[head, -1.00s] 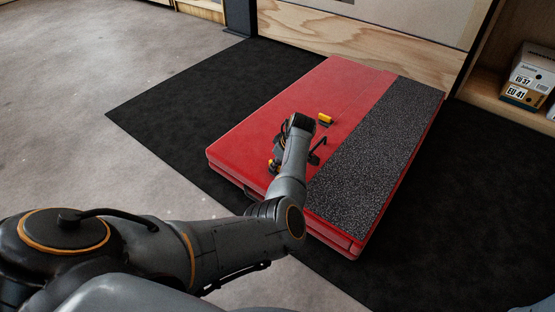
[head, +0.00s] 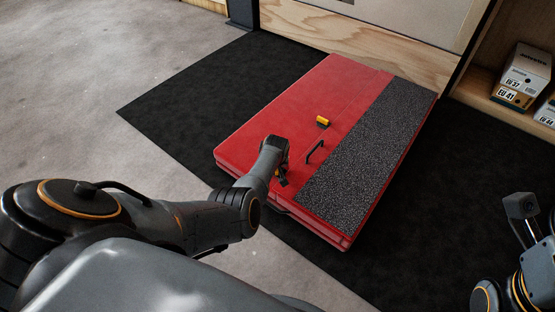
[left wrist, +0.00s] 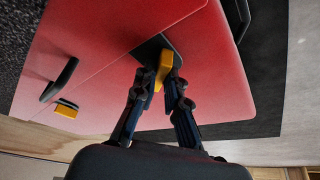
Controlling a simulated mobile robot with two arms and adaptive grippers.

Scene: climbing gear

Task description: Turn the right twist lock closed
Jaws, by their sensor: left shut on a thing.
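A red crash pad (head: 290,95) lies flat with two yellow twist locks and a black handle (head: 315,152) between them. My left gripper (head: 281,178) is at the lock nearer to me. In the left wrist view its fingers (left wrist: 160,88) are shut on that lock's yellow knob (left wrist: 164,65), which stands on a dark base plate. The other yellow lock (head: 323,121) is farther back on the pad and free; it also shows in the left wrist view (left wrist: 67,109). My right gripper (head: 522,207) hangs at the lower right, away from the pad; its jaw state is unclear.
A speckled dark strip (head: 375,150) runs along the pad's right side. The pad lies on a black mat (head: 195,110). A wooden wall (head: 350,40) stands behind it. Shoe boxes (head: 522,78) sit on a shelf at right. The mat left of the pad is clear.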

